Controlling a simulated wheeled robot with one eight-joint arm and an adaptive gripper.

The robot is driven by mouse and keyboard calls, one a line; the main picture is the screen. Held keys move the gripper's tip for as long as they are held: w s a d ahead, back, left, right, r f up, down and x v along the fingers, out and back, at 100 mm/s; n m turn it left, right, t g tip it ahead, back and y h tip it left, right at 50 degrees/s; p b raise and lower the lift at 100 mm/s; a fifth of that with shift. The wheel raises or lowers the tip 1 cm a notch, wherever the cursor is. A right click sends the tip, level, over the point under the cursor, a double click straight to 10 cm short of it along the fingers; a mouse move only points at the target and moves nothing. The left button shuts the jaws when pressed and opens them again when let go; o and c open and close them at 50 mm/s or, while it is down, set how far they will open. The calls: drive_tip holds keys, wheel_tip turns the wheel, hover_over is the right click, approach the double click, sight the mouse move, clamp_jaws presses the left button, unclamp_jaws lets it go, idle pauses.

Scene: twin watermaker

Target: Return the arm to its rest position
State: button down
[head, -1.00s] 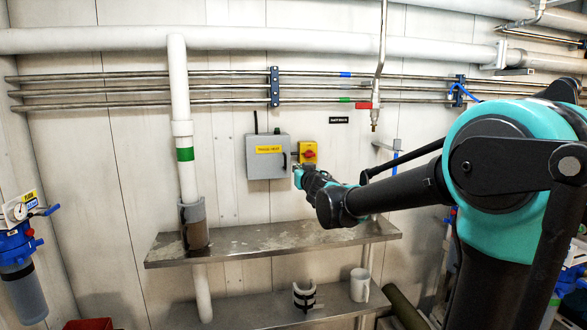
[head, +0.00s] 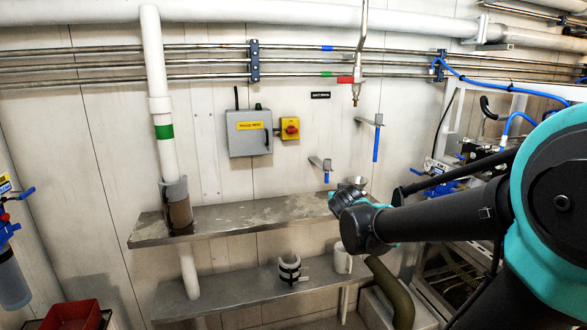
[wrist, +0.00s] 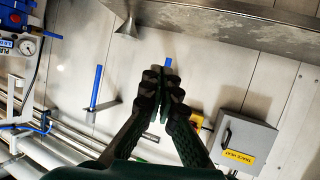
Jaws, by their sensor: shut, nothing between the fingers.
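My arm reaches in from the right in the head view, and its teal and black wrist end (head: 352,210) is in front of the right end of the upper steel shelf. The fingers are not clear in the head view. In the wrist view my gripper (wrist: 163,80) has its two black fingers together, with nothing between them. The fingers point toward the wall area near a blue handle tip.
An upper shelf (head: 235,218) and a lower shelf (head: 225,290) run along the wall. A grey box (head: 249,133), a yellow-red switch (head: 289,129) and a blue-handled valve (head: 376,143) are on the wall. A metal funnel (wrist: 127,30) is near the shelf. Piping and a frame stand right.

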drive_tip(key=s+d+f+g, duration=0.5)
drive_tip(key=s+d+f, duration=0.1)
drive_tip(key=s+f, duration=0.65)
drive_tip(key=s+a+f+g+y, duration=0.1)
drive_tip(key=s+f+g, duration=0.3)
drive_tip(key=s+f, duration=0.5)
drive_tip(key=s, duration=0.3)
drive_tip(key=shift+s+a+f, duration=0.25)
drive_tip(key=shift+s+a, duration=0.05)
